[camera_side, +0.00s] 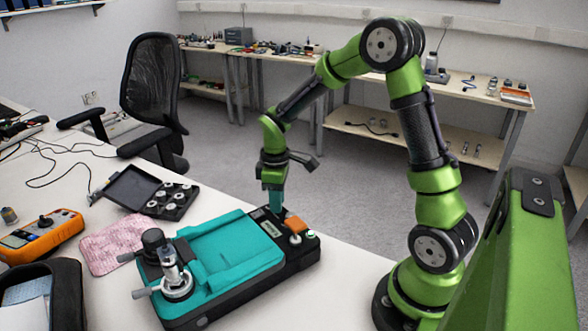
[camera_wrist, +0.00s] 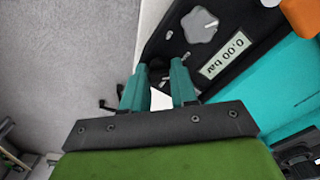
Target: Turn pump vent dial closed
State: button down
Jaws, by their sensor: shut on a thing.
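The pump (camera_side: 240,270) is a black and teal case on the white bench, with a small display (camera_wrist: 226,53) reading 0.00 bar. My gripper (camera_side: 276,208) points down at the far edge of its black panel. In the wrist view, the two teal fingers (camera_wrist: 157,78) are shut on a small dark part at the panel's edge, which I take to be the vent dial. The fingers hide most of it, so its setting cannot be read. A grey lobed knob (camera_wrist: 200,24) beside the display stands apart from the fingers.
An orange block (camera_side: 294,223) and a white-topped knob (camera_side: 295,239) sit close to my gripper. A glass and metal fitting (camera_side: 176,277) stands at the pump's near left. A pink cloth (camera_side: 112,243), an open black case (camera_side: 132,187) and an orange meter (camera_side: 42,236) lie left.

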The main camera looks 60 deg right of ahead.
dwell(0.4)
jog(key=c, duration=0.9)
grip_release()
notch_tip(320, 180, up, 17)
jog(key=s+a+m+t, duration=0.2)
jog(key=s+a+m, duration=0.1)
jog(key=s+a, duration=0.1)
jog(key=s+a+m+t+y, duration=0.1)
jog(key=s+a+m+t, duration=0.1)
jog(key=s, duration=0.3)
jog(key=s+a+r+m+t+y, duration=0.1)
jog(key=s+a+m+t, duration=0.2)
jog(key=s+a, duration=0.2)
jog(key=shift+s+a+m, duration=0.1)
jog(key=shift+a+m, duration=0.2)
jog(key=shift+a, duration=0.05)
